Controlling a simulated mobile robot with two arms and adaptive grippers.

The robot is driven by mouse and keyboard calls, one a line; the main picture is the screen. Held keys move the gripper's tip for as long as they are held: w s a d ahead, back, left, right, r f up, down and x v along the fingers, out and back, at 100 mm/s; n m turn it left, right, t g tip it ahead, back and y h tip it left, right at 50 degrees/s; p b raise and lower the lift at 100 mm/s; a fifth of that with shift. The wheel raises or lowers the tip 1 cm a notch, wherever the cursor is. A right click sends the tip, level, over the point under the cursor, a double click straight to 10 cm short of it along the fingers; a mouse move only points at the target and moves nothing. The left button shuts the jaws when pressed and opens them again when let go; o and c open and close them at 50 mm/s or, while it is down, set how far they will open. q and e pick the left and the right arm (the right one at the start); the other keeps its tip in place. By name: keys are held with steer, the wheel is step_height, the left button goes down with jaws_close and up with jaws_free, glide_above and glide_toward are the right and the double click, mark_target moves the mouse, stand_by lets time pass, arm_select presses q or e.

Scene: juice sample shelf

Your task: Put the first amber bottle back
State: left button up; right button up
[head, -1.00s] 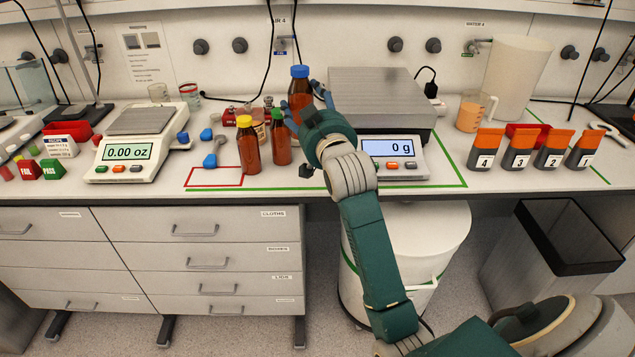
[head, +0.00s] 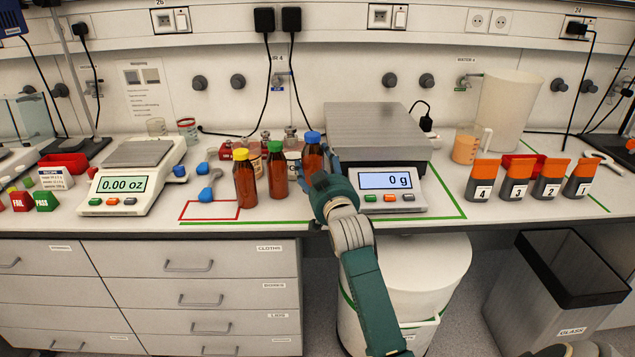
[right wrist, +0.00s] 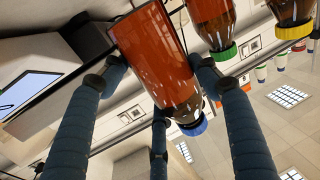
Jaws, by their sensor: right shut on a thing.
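The amber bottle with the blue cap (head: 312,158) is upright at the right end of a row of amber bottles in the head view. My right gripper (head: 322,176) is shut on this bottle; in the right wrist view its fingers surround the brown-red body (right wrist: 155,58), with the blue cap (right wrist: 193,126) clear of them. The gripper hides the bottle's base, so I cannot tell whether it touches the bench. The green-capped bottle (head: 277,172) and the yellow-capped bottle (head: 244,180) stand to its left. My left gripper is not in view.
The scale reading 0 g (head: 389,181) is close to the right of my gripper, its plate empty. A red-outlined empty area (head: 208,211) lies at the front left. Small jars (head: 291,141) stand behind the bottles. Orange-topped pouches (head: 516,182) stand farther right.

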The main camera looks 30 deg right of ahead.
steer(key=shift+f, duration=2.3)
steer(key=shift+f, duration=0.1)
steer(key=o, duration=1.4)
